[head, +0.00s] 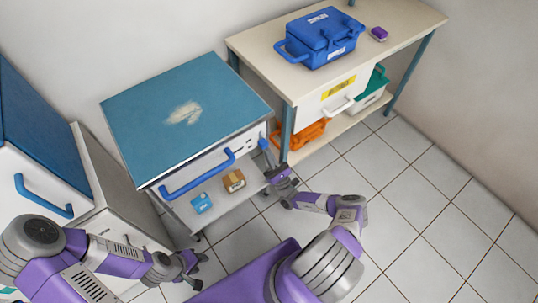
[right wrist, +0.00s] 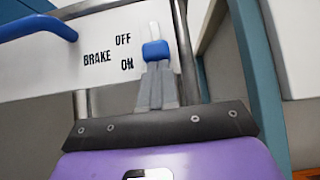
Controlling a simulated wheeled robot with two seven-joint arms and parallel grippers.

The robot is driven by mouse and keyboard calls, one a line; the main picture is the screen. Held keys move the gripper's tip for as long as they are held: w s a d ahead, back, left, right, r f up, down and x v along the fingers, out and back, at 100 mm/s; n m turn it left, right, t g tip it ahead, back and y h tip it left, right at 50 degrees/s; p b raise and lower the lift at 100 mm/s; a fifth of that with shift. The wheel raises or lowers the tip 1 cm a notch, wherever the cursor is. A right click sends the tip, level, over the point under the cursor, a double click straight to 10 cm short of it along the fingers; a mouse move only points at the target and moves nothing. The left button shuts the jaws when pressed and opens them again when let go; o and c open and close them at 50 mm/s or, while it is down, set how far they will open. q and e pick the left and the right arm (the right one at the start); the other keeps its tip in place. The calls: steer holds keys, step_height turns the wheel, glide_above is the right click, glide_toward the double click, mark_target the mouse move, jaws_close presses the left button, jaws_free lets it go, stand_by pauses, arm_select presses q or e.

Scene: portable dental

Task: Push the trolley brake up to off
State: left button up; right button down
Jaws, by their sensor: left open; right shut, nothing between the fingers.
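The trolley (head: 150,120) has a teal top with a worn patch and a blue front handle (head: 198,174). Its white front panel (right wrist: 30,75) reads BRAKE, with OFF above ON. The blue brake knob (right wrist: 156,50) sits in a pale upright slot beside these words, at a height between OFF and ON. It also shows in the head view (head: 263,143). My right gripper (right wrist: 157,80) is shut and empty, its fingertips right below the knob; whether they touch it I cannot tell. My left gripper (head: 192,268) is open, low at the left, away from the knob.
A table (head: 265,62) to the right carries a blue case (head: 320,37) and a small purple item (head: 379,34); orange and green crates stand below. Two small boxes lie on the trolley's lower shelf. A cabinet stands at left. Tiled floor at right is clear.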

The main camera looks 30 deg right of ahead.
steer(key=shift+h, duration=0.3)
step_height(320, 180, up, 5)
steer(key=p, duration=0.3)
steer(key=shift+f+p, duration=0.15)
steer(key=shift+p, duration=0.2)
steer(key=shift+f+b, duration=0.3)
steer(key=shift+b, duration=0.15)
steer(key=b, duration=0.3)
glide_toward(267, 144)
step_height(267, 144, down, 5)
steer(key=s, duration=0.1)
steer(key=shift+s+f, duration=0.2)
steer(key=shift+s, duration=0.05)
